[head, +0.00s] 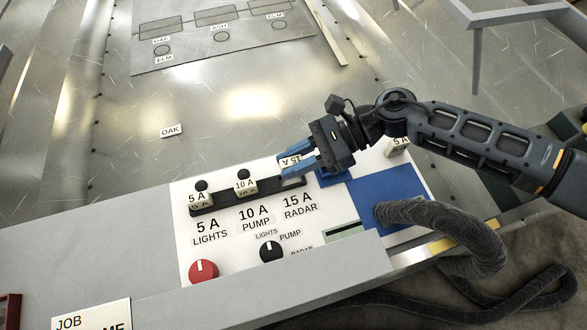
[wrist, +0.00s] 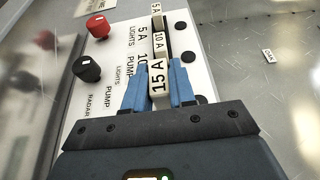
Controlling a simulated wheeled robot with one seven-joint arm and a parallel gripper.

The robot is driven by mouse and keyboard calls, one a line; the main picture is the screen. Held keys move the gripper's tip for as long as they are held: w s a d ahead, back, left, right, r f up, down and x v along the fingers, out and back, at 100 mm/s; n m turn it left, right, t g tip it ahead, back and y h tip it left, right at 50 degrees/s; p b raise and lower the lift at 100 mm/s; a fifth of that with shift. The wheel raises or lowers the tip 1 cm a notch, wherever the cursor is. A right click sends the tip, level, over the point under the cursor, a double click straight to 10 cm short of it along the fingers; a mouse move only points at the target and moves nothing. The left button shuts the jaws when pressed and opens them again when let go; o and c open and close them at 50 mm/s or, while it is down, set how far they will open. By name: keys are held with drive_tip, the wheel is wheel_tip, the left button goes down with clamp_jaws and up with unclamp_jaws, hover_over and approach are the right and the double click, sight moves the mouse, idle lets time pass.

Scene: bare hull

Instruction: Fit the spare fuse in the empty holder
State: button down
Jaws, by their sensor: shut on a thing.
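My gripper (head: 288,166) has blue fingers shut on a white fuse marked 15 A (wrist: 158,78). The fuse is over the right end of the dark holder strip (head: 222,205), above the printed label 15 A RADAR (head: 299,205). The fingers hide its lower part, so I cannot tell whether it is in the holder or just above it. A 5 A fuse (head: 198,196) and a 10 A fuse (head: 245,184) stand in the strip to its left. In the wrist view the 10 A fuse (wrist: 159,42) is just beyond the held fuse.
Another 5 A fuse (head: 398,146) stands at the panel's far right. A blue mat (head: 375,188) lies right of the holders, with a thick grey hose (head: 440,218) over it. A red knob (head: 203,271) and a black knob (head: 271,251) stand in front of the holders.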

drive_tip(key=shift+f+b, duration=0.45)
drive_tip(key=shift+f, duration=1.55)
drive_tip(key=shift+f, duration=0.15)
drive_tip(key=c, duration=0.9)
unclamp_jaws()
drive_tip(key=shift+c, duration=0.2)
drive_tip(key=shift+r, duration=0.25)
drive_tip(key=v, duration=1.1)
drive_tip(key=shift+d+r, duration=0.1)
drive_tip(key=shift+d, duration=0.25)
